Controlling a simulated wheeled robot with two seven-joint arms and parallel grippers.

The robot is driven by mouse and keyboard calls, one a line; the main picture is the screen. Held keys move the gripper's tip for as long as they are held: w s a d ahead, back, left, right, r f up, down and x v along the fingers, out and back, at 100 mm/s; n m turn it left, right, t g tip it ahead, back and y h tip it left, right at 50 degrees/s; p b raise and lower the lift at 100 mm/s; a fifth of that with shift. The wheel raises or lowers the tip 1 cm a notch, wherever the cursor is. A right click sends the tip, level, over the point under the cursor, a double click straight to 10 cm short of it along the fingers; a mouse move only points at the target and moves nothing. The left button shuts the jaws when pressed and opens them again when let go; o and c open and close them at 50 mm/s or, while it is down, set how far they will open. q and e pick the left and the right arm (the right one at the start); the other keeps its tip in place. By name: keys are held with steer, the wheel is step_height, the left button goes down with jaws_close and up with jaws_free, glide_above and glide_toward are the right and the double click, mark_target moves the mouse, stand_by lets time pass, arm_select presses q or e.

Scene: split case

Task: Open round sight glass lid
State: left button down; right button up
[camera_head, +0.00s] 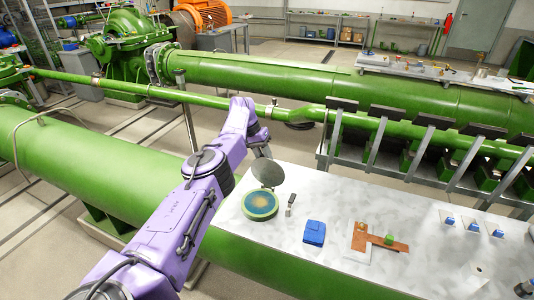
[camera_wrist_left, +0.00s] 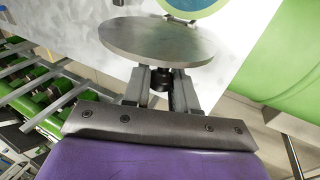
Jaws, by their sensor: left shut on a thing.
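My left gripper (camera_head: 263,152) is behind the lid. In the left wrist view the lid (camera_wrist_left: 150,40) lies just beyond the left gripper (camera_wrist_left: 160,88), whose fingers are shut on a dark knob (camera_wrist_left: 160,77) on the lid's outer face. Part of the sight glass (camera_wrist_left: 190,6) shows at the top edge there. My right gripper is not in view.
On the pale table (camera_head: 340,190), a small grey piece (camera_head: 290,203), a blue case (camera_head: 314,233) and a brown bracket (camera_head: 375,242) lie right of the glass. Several small blue-based items stand further right. A large green pipe (camera_head: 100,160) runs along the table's left side.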

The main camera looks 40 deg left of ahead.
arm_select(q)
steer(key=shift+w+d+f, duration=0.1)
steer(key=shift+w+f, duration=0.05)
steer(key=shift+w, duration=0.05)
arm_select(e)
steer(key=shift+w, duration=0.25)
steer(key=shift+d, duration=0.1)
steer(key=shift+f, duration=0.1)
arm_select(q)
steer(key=c, duration=1)
jaws_free()
steer(key=shift+s, duration=0.1)
